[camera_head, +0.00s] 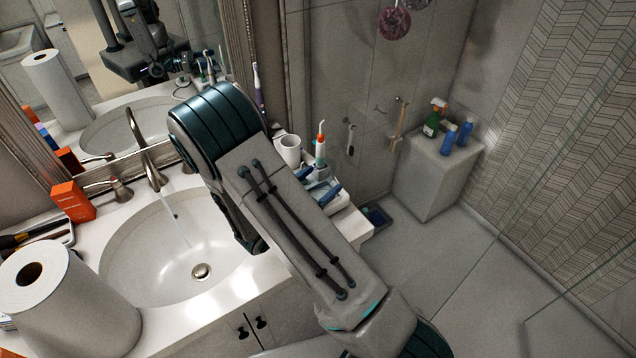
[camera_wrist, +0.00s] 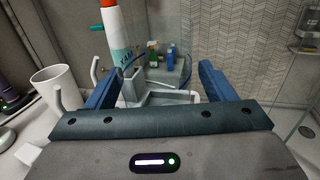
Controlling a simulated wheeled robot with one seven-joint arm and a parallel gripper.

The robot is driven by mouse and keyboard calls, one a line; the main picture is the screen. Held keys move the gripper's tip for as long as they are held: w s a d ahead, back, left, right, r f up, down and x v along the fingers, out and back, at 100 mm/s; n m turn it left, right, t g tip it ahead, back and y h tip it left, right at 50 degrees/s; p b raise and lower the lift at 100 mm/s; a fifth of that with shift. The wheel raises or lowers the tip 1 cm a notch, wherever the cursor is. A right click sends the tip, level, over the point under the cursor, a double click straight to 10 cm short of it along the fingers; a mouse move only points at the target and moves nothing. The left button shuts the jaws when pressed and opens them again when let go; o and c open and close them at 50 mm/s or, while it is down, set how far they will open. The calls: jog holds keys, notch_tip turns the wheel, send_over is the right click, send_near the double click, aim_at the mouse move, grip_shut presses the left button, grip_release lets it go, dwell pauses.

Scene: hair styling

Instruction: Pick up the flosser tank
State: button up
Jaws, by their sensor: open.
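The flosser stands on the counter to the right of the sink. Its white handle with an orange tip (camera_head: 320,150) is upright, and it shows at the upper left of the wrist view (camera_wrist: 117,38). The pale grey flosser tank (camera_wrist: 165,98) is low in the wrist view, between and beyond my fingers. In the head view it is mostly hidden by my arm and fingers. My gripper (camera_wrist: 158,78) is open, with one blue finger on each side of the tank. I see no clear contact.
A white cup (camera_head: 290,150) stands left of the flosser, close to my left finger in the wrist view (camera_wrist: 55,88). A purple toothbrush (camera_head: 258,88) stands behind. The sink (camera_head: 150,245) has running water. Bottles (camera_head: 448,135) stand on a far block.

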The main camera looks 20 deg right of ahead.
aim_at(332, 163)
jog(key=c, duration=1.1)
jog(key=shift+r, duration=0.1)
jog(key=shift+r, duration=0.7)
jog(key=r, duration=0.1)
jog(key=r+b, duration=0.1)
jog(key=d+r, duration=0.1)
jog(key=shift+s, duration=0.3)
jog(key=s+d+r, duration=0.1)
jog(key=d+r, duration=0.1)
jog(key=d, duration=0.1)
jog(key=s+d+r+b, duration=0.1)
jog(key=s+d+r, duration=0.1)
jog(key=d, duration=0.1)
jog(key=s+d+r+b, duration=0.1)
jog(key=s+d+r, duration=0.1)
jog(key=d, duration=0.1)
jog(key=shift+d+r, duration=0.15)
jog(key=shift+r, duration=0.05)
